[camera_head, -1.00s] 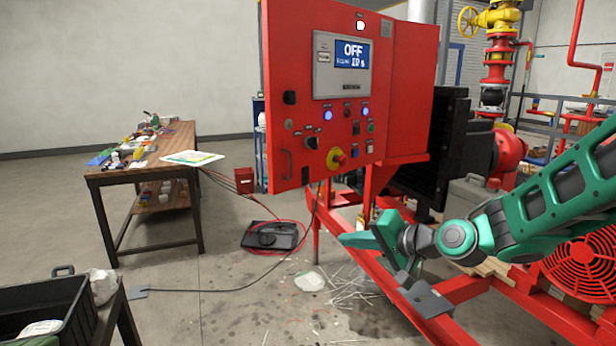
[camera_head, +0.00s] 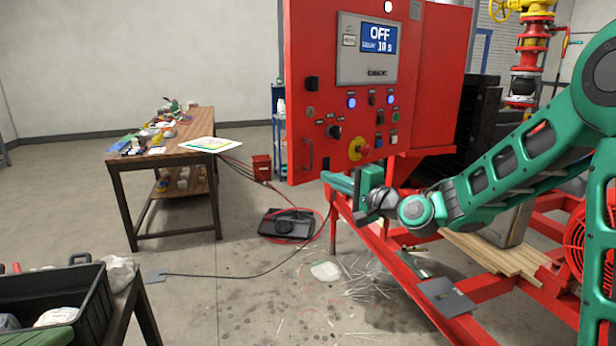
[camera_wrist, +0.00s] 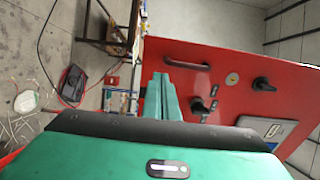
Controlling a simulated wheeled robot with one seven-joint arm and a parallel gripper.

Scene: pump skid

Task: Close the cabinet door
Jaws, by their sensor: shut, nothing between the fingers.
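The red cabinet door (camera_head: 318,125) carries a display reading OFF, several knobs and lit blue buttons. It appears to stand out from the red cabinet body (camera_head: 440,80) behind it at the right. My gripper (camera_head: 330,178) is shut and empty, just below the door's lower edge in the head view. In the wrist view my fingers (camera_wrist: 160,85) overlap the door's edge beside the handle. I cannot tell whether they touch it.
The red skid frame (camera_head: 395,265) runs below my arm, with wooden boards (camera_head: 500,255) on it. A workbench (camera_head: 160,150) with clutter stands at the left. A black crate (camera_head: 85,300) is at the lower left. A black case (camera_head: 287,224) and cables lie on the floor.

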